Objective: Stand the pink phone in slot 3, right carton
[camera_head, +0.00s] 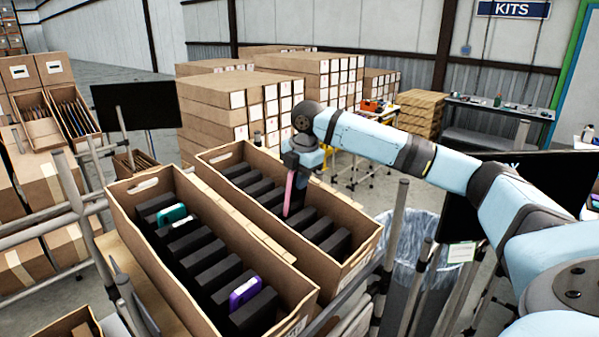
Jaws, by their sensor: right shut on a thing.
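The pink phone (289,193) is upright and edge-on, its lower end down among the black dividers of the right carton (352,262). My right gripper (292,168) is above that carton, pointing down, and is shut on the phone's upper end. Which numbered slot the phone is over or in I cannot tell, and whether its bottom touches the carton floor is hidden. The left carton (285,305) stands beside it, with a teal phone (172,214), a pale green phone (186,228) and a purple phone (245,291) between its dividers. My left gripper is not in view.
Metal rack posts (85,215) stand left of the cartons. A bin with a clear liner (408,240) is at the right. Stacked boxes (270,100) stand behind. The right carton's other visible slots look empty.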

